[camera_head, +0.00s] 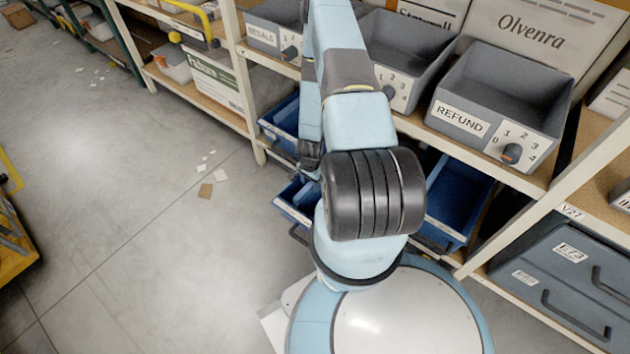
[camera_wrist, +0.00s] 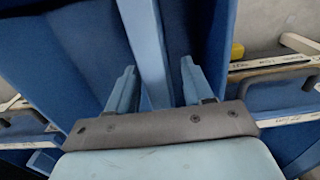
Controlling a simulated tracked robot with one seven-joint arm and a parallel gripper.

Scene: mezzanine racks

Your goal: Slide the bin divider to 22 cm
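In the wrist view my gripper (camera_wrist: 160,85) has its two light blue fingers apart. A lighter blue upright panel (camera_wrist: 146,35), which looks like the bin divider, runs between them. A gap shows between the panel and the right finger; whether the left finger touches it I cannot tell. Dark blue bin walls (camera_wrist: 68,50) lie on both sides. No readable centimetre scale shows. In the head view blue bins (camera_head: 458,203) stand on the lower shelf, partly behind my arm. My gripper and the divider are hidden there.
Grey bins, one labelled REFUND (camera_head: 490,95), stand on the shelf above, close to my arm. A grey case (camera_head: 560,275) sits at the lower right. White rack posts (camera_head: 525,220) flank the blue bins. The floor at left is mostly clear, with scattered paper scraps (camera_head: 206,190).

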